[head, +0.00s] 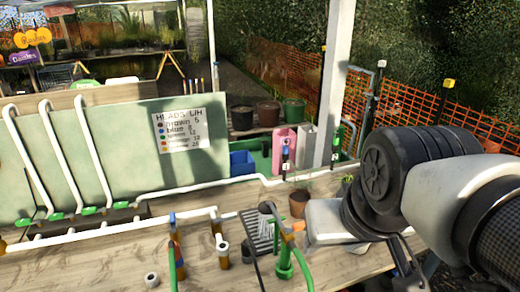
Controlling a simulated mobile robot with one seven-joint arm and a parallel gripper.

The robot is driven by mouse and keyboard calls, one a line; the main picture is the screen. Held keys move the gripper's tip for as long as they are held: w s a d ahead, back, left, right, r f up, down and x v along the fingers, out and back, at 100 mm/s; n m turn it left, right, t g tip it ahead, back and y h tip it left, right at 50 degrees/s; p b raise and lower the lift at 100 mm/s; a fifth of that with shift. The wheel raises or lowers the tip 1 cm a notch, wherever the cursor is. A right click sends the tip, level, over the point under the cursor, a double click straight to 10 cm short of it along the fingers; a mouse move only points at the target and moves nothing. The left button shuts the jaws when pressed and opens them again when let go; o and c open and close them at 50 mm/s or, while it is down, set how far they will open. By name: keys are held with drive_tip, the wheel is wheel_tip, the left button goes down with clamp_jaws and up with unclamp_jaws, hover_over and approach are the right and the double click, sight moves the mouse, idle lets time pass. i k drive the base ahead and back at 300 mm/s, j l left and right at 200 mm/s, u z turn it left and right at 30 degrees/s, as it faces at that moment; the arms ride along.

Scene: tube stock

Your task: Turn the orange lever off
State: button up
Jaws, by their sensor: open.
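A small orange piece that looks like the orange lever (287,236) sits above a green upright fitting (284,266) on the wooden bench. Its exact angle is too small to tell.
White pipes (150,229) with green clips run along the wooden bench (205,272). Short brown-and-white tubes (222,252) stand left of the fitting. A dark grate (256,230) and brown pot (298,204) are close behind. A sign (181,131) hangs on the green board.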

sight(300, 226)
drive_tip(key=l+u, duration=0.5)
drive_tip(key=l, duration=0.15)
drive_tip(key=i+u, duration=0.15)
drive_tip(key=u, duration=0.4)
